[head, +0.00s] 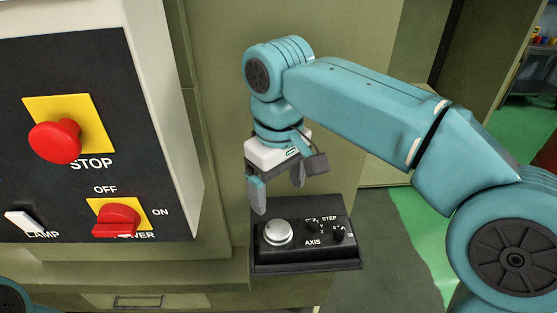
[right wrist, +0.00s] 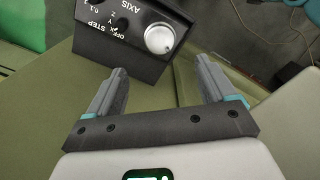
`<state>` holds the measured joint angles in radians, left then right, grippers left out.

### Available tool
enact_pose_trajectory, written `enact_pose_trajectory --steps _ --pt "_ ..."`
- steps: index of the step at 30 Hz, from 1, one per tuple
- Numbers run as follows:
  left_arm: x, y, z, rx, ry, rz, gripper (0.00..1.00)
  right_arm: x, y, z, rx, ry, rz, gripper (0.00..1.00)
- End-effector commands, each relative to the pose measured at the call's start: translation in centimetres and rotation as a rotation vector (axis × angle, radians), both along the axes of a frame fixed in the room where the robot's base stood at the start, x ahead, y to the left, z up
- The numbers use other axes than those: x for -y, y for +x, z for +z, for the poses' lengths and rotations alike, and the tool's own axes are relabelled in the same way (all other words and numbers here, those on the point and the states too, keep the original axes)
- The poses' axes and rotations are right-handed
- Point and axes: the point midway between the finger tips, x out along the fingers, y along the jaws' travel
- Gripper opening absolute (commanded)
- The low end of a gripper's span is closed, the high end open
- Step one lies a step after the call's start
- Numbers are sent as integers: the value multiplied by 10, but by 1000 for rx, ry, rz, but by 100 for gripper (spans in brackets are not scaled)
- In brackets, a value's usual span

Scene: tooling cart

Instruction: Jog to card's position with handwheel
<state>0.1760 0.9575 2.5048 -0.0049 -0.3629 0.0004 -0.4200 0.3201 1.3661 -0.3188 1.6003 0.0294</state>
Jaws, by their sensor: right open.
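The handwheel (head: 277,233) is a round silver dial on the left of a black control box (head: 305,254) in the head view. My right gripper (head: 278,190) is open and empty, just above and behind the box. In the right wrist view the handwheel (right wrist: 159,38) shows just beyond the gap between the open fingers (right wrist: 162,70), apart from both. The knob settings are too small to read surely. No card is visible. My left gripper is out of view.
At left in the head view, a panel (head: 150,170) carries a red STOP button (head: 55,142), a red POWER switch (head: 118,218) and a white LAMP switch (head: 24,222). The green cabinet (head: 215,100) stands close behind the gripper. Open floor (head: 385,250) lies right of the box.

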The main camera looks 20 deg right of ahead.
Motion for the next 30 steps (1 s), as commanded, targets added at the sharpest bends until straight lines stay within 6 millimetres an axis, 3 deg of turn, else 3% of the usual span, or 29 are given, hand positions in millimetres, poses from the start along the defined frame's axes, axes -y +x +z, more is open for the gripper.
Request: enact_pose_trajectory --steps 3,9,30 --pt "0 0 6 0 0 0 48 0 1 28 4 2 0 84" --pt "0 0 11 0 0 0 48 0 0 51 0 0 0 84" --pt "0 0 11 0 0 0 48 0 0 53 0 0 0 84"
